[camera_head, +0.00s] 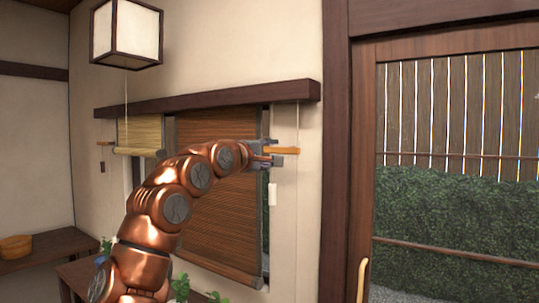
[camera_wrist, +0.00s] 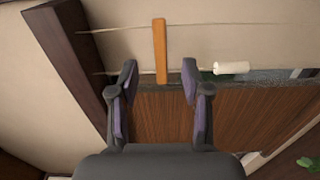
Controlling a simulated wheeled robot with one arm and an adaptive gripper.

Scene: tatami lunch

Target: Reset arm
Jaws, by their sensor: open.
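My gripper (camera_head: 275,155) is raised in front of the window with the brown slatted blind (camera_head: 215,210). In the wrist view my gripper (camera_wrist: 159,66) is open, with its two dark fingers spread apart. An orange wooden bar (camera_wrist: 160,48) shows in the gap between the fingertips and reaches beyond them, with clear space on both sides. In the head view the bar (camera_head: 284,150) sticks out to the right at the gripper. A white cord pull (camera_head: 272,193) hangs just below the gripper, and the wrist view also shows it (camera_wrist: 231,68) right of the fingers.
A dark wooden beam (camera_head: 220,97) runs above the window. A paper lantern (camera_head: 126,33) hangs at upper left. A wooden door with glass (camera_head: 365,160) stands at right. A bench (camera_head: 45,247) with a wooden tub (camera_head: 15,247) is at left. Green plants (camera_head: 181,287) stand below the arm.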

